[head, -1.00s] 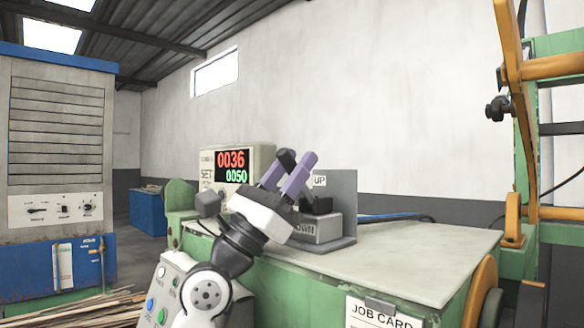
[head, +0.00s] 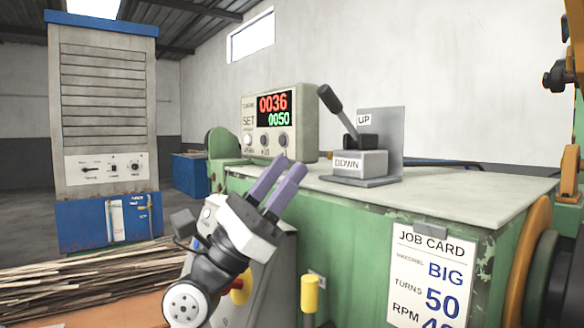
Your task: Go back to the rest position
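My gripper (head: 284,178) is in the lower middle of the head view. Its two purple fingers point up and to the right, with a gap between them and nothing in it. It appears in front of the green machine's front edge, below the counter box (head: 275,125). The counter shows 0036 in red and 0050 in green. A lever (head: 337,112) with a dark knob stands on a grey base marked UP and DOWN (head: 362,163), to the right of my gripper and apart from it. The lever leans up and to the left.
The green machine (head: 350,215) with its pale top (head: 460,185) fills the right. A job card (head: 432,270) and a yellow handle (head: 309,294) are on its front side. A grey and blue cabinet (head: 103,130) and wooden strips (head: 80,275) are at left.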

